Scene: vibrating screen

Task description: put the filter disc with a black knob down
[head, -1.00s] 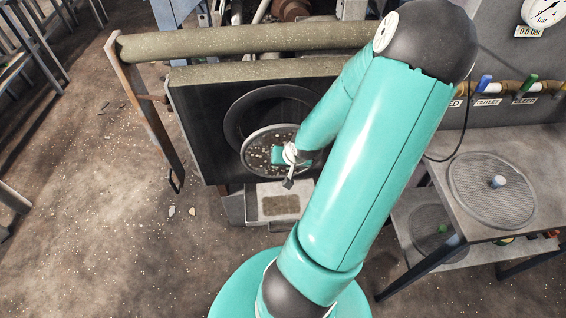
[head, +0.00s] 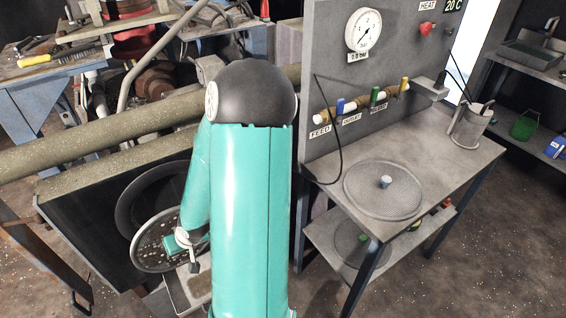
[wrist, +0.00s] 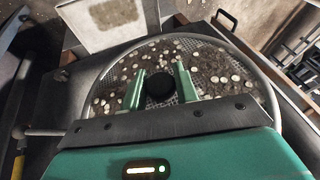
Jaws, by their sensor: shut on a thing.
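The filter disc with a black knob (head: 152,250) is held in front of the dark round opening of the screen box, tilted. In the wrist view its mesh (wrist: 215,75) is strewn with brown grit and pale pebbles. The black knob (wrist: 159,87) sits between the two green fingers of my gripper (wrist: 160,78), which is shut on it. In the head view my gripper (head: 184,241) is at the disc's right side, partly hidden by my arm.
A bench (head: 445,150) on the right bears a clean mesh disc with a pale knob (head: 385,182) and a metal jug (head: 468,126). A disc with a green knob (head: 363,238) lies on its lower shelf. A metal tray (head: 196,290) is below my gripper.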

